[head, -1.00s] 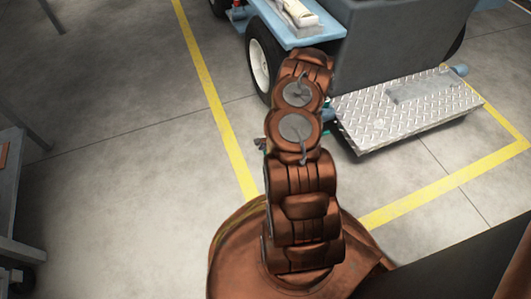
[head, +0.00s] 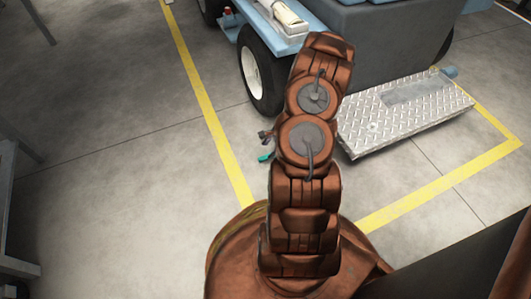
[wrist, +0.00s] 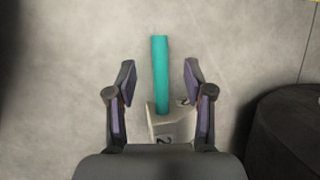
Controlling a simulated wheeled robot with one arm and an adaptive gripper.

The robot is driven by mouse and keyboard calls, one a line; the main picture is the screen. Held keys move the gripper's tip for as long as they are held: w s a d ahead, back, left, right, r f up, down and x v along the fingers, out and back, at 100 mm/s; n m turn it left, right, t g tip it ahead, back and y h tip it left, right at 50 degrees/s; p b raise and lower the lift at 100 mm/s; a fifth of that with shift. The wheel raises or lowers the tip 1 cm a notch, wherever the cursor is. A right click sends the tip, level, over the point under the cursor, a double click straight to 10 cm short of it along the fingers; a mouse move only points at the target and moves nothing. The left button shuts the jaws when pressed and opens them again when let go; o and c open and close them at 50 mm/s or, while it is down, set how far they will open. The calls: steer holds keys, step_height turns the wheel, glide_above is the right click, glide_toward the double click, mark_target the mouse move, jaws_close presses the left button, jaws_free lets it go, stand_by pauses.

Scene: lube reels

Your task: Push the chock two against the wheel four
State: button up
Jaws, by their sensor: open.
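The pale chock (wrist: 167,128) carries a dark "2" and has a teal bar-like handle (wrist: 160,75). In the wrist view it lies low between my fingers. My gripper (wrist: 160,70) is open, one finger on each side of the handle, with gaps to both. In the head view, the handle's teal end (head: 264,158) and a dark fingertip (head: 265,137) peek out left of my arm. A black wheel (wrist: 285,130) stands right of the gripper, apart from the chock; the cart's near wheel (head: 261,70) has a white hub. I cannot read a wheel number.
The blue-grey cart (head: 395,35) fills the upper right, with a diamond-plate step (head: 405,115) low on its near side. Yellow floor lines (head: 215,115) run left of and in front of it. Grey furniture (head: 15,265) stands at the left edge.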

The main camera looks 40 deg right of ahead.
steer(key=shift+v, duration=1.2)
